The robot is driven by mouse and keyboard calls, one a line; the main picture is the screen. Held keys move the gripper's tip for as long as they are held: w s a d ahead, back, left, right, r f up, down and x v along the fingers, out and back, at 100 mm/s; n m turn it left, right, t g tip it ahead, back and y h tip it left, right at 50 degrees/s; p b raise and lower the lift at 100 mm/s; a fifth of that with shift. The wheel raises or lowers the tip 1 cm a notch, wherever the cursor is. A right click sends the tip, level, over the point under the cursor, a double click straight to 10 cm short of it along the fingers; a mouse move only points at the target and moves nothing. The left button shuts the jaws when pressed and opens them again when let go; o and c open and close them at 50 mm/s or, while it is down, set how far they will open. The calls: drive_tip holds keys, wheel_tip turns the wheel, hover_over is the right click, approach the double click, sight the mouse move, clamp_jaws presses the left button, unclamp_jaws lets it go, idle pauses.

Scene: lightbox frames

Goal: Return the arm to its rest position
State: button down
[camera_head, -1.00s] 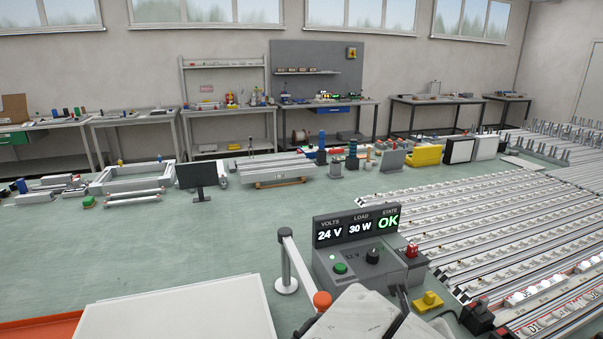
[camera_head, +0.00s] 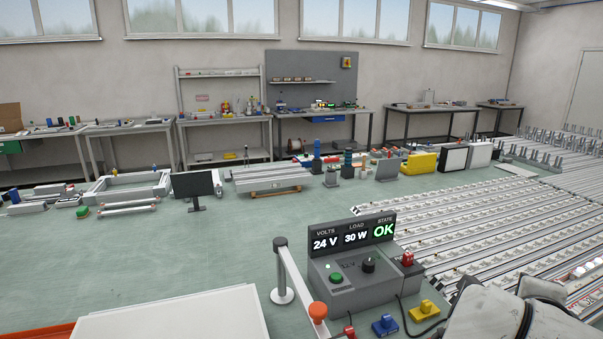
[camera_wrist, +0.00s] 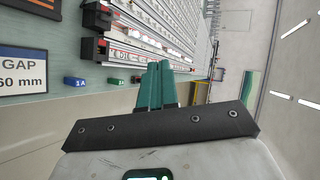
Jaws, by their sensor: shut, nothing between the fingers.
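My gripper (camera_wrist: 157,86) shows in the wrist view. Its two green fingers are together, with nothing between them. It is clear of the light strips beyond it. In the head view part of my white arm shows at the lower right, beside the power supply box (camera_head: 355,285); the gripper itself is out of that view. The box's display reads 24 V, 30 W and OK.
Rows of light strips (camera_head: 500,225) fill the right side. A yellow connector (camera_head: 424,310) and a blue connector (camera_head: 385,325) lie before the box. A barrier post (camera_head: 282,270) stands left of it. A white panel (camera_head: 175,318) is at the lower left. Open floor (camera_head: 120,260) lies beyond.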

drive_tip(key=s+d+f+n+g+y, duration=0.1)
drive_tip(key=s+f+n+y, duration=0.1)
drive_tip(key=s+f+n, duration=0.4)
drive_tip(key=s+d+f+n+g+y, duration=0.1)
drive_tip(key=s+f+n, duration=0.2)
drive_tip(key=f+n, duration=0.65)
drive_tip(key=s+a+f+n+g+y, duration=0.2)
drive_tip(key=s+a+f+n+g, duration=0.1)
drive_tip(key=s+f, duration=0.5)
drive_tip(key=s+a+f+n+g+y, duration=0.2)
drive_tip(key=s+a+f+n, duration=0.4)
drive_tip(key=s, duration=0.6)
wheel_tip(320, 180, down, 2)
drive_tip(key=shift+s+a+f+g+y, duration=0.1)
drive_tip(key=shift+s+a+g+y, duration=0.15)
drive_tip(key=shift+a+g, duration=0.5)
drive_tip(key=shift+d, duration=0.15)
